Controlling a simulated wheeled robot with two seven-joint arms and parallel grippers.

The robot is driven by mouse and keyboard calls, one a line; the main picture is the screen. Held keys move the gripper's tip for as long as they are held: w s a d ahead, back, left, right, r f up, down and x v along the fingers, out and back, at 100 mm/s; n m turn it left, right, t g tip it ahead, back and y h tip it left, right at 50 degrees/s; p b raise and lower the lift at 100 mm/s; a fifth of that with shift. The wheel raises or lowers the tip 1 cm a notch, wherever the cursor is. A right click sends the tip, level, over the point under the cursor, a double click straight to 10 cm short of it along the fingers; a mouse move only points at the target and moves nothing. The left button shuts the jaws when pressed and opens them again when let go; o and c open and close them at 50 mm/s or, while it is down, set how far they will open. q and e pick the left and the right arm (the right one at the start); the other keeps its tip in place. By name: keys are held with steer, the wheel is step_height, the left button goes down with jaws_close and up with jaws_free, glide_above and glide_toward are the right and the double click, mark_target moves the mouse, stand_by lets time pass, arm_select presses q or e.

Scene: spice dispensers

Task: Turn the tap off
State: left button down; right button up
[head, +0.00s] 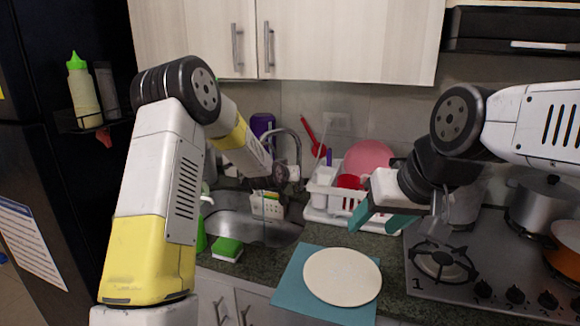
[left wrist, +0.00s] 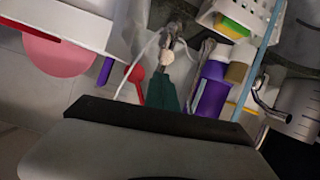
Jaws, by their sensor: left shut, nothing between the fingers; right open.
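The tap (head: 291,133) is a grey metal arch at the back of the sink (head: 240,226), partly hidden by my left arm. A thin pale blue line, which looks like running water, crosses the left wrist view (left wrist: 258,70). My left gripper is mostly hidden behind my arm in the head view, close to the tap. Its narrow teal fingers (left wrist: 164,92) show shut and empty in the left wrist view, close to grey metal parts. I cannot tell whether they touch. My right gripper (head: 385,219) is open and empty, above the counter in front of the dish rack.
The white dish rack (head: 320,201) with a pink plate (head: 369,158) stands right of the sink. A purple bottle (left wrist: 212,90) is close to my left gripper. A round board (head: 342,277) lies on a teal mat (head: 290,285). The stove (head: 470,278) is at the right.

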arm_select(q)
steer(key=shift+s+f, duration=0.1)
steer(key=shift+f, duration=0.1)
steer(key=shift+s+a+f, duration=0.1)
steer(key=shift+s+f, duration=0.2)
steer(key=shift+f, duration=0.25)
steer(key=shift+s+a+f, duration=0.1)
steer(key=shift+s+f, duration=0.15)
steer(key=shift+f, duration=0.3)
